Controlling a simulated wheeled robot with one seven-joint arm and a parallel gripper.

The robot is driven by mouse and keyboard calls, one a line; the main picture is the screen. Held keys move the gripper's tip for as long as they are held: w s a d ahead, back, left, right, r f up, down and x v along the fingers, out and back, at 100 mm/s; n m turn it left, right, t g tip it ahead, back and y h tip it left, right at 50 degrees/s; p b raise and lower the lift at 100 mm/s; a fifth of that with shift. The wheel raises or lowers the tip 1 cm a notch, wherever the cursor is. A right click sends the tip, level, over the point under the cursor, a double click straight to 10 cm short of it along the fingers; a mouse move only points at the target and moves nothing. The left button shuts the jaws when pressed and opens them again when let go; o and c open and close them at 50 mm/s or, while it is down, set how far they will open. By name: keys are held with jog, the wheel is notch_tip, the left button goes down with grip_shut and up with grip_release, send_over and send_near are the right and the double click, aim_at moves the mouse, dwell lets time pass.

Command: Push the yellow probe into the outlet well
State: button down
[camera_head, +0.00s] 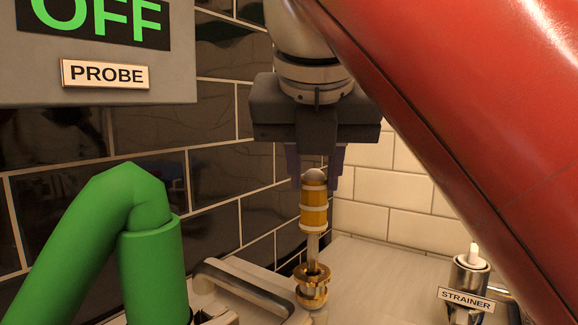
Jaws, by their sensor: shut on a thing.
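The yellow probe (314,206) has a banded yellow grip, a rounded metal top and a thin metal stem. It stands upright in the head view, below my gripper (315,172). My gripper points down, and its dark fingers are shut on the top of the probe. Below the stem is a brass ringed fitting (312,284), which looks like the outlet well. The stem's lower end meets or overlaps the fitting; I cannot tell how deep it sits.
A grey box (110,75) with an OFF display and a PROBE plate is at upper left. A thick green pipe (150,240) stands at left. A labelled strainer holder (468,280) is at right. The pale counter (385,275) between is clear. A large red shape crosses the right side.

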aim_at(314, 201)
jog(key=shift+f+b, duration=1.45)
jog(key=shift+f, duration=0.4)
jog(key=c, duration=1.1)
grip_release()
jog(key=shift+o, duration=0.2)
jog(key=p+v, duration=0.4)
jog(key=shift+r, duration=0.3)
jog(key=shift+s+r, duration=0.25)
jog(key=shift+s, duration=0.05)
jog(key=shift+f, duration=0.1)
